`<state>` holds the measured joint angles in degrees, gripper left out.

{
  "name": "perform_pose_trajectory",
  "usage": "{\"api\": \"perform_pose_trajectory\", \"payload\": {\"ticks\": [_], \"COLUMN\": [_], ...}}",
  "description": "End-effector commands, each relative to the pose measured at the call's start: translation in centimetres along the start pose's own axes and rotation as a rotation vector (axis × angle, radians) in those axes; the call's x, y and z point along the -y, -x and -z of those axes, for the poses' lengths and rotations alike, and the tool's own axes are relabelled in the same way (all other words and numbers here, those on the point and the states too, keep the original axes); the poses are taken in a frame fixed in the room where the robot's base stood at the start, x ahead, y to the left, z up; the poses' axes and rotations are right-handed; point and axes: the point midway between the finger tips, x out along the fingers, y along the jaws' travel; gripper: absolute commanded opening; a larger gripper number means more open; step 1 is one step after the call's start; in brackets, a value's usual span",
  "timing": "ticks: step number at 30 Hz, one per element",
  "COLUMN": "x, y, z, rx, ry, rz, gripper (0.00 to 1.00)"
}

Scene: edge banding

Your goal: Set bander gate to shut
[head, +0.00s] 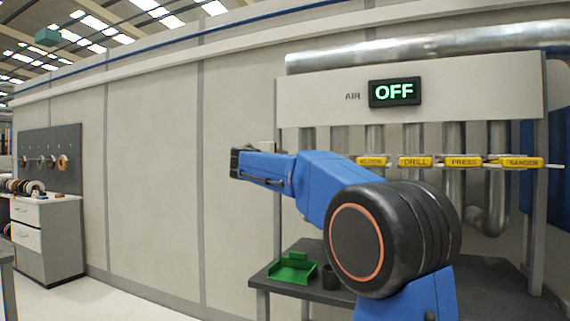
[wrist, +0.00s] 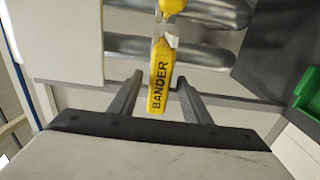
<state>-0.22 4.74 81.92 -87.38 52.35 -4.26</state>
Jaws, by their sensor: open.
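The bander gate's yellow handle (wrist: 160,75), lettered BANDER, lies between the fingers of my open gripper (wrist: 160,80) in the wrist view. Gaps show on both sides, and I see no clear contact. In the head view the same handle (head: 374,161) lies crosswise over its pipe at the left end of the row, partly covered by my arm. My fingers are hidden in the head view.
Yellow handles DRILL (head: 415,162), PRESS (head: 463,162) and SANDER (head: 520,162) sit to the right. Above, an AIR display (head: 395,92) reads OFF. Below are a dark table (head: 490,285) and a green tray (head: 292,268). A wall panel stands left.

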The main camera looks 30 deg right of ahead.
Motion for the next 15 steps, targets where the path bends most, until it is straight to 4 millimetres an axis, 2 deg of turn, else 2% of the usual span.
{"api": "perform_pose_trajectory", "payload": {"ticks": [3,6,15], "x": [0.0,0.0,0.0], "y": [-1.4,-1.9,-2.3], "z": [0.0,0.0,0.0], "rx": [0.001,0.001,0.000], "ry": [0.000,0.000,-0.001], "rz": [0.000,0.000,-0.001], "gripper": [0.44,0.44,0.44]}}
